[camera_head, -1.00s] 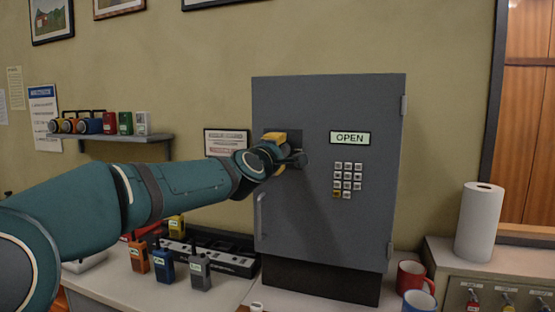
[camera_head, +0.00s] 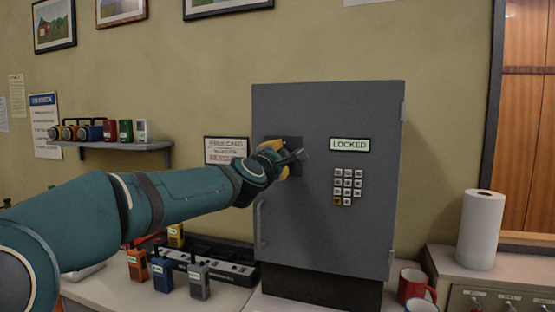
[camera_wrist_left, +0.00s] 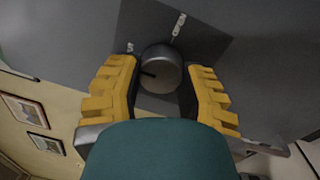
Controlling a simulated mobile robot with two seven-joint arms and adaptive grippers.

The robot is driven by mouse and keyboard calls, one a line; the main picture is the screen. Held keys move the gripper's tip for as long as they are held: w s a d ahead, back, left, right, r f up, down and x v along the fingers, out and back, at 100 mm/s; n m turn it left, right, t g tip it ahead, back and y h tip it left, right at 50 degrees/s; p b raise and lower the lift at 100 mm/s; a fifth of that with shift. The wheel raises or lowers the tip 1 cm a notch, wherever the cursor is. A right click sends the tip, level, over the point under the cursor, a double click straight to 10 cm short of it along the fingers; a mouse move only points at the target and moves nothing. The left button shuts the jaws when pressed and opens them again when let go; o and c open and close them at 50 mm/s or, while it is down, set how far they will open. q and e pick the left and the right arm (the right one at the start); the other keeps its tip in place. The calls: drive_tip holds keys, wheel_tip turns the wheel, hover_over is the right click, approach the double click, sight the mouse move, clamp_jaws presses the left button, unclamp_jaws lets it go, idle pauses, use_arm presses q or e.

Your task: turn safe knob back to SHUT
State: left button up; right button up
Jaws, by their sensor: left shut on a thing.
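The grey safe (camera_head: 300,225) stands on the counter with its door closed. Its display (camera_head: 350,145) reads LOCKED, above a keypad (camera_head: 348,187). The safe knob (camera_wrist_left: 161,69) is a round metal knob with a dark mark, on a darker plate in the left wrist view; small labels beside it are too blurred to read. My left gripper (camera_head: 290,158) is at the safe's upper left, and its yellow fingers show on both sides of the knob in the left wrist view (camera_wrist_left: 160,92). It is shut on the knob. In the head view the gripper mostly hides the knob. My right gripper is out of view.
A door handle (camera_head: 260,222) is below my left gripper. Several radios, including a blue one (camera_head: 163,275), stand on the counter at left. Red mug (camera_head: 411,284) and paper towel roll (camera_head: 481,230) are at right. A shelf (camera_head: 125,145) hangs at left.

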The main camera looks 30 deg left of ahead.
use_arm(q)
drive_tip(key=o, duration=1.2)
drive_tip(key=shift+w, duration=0.1)
drive_tip(key=v, duration=1.2)
drive_tip(key=shift+f, duration=0.1)
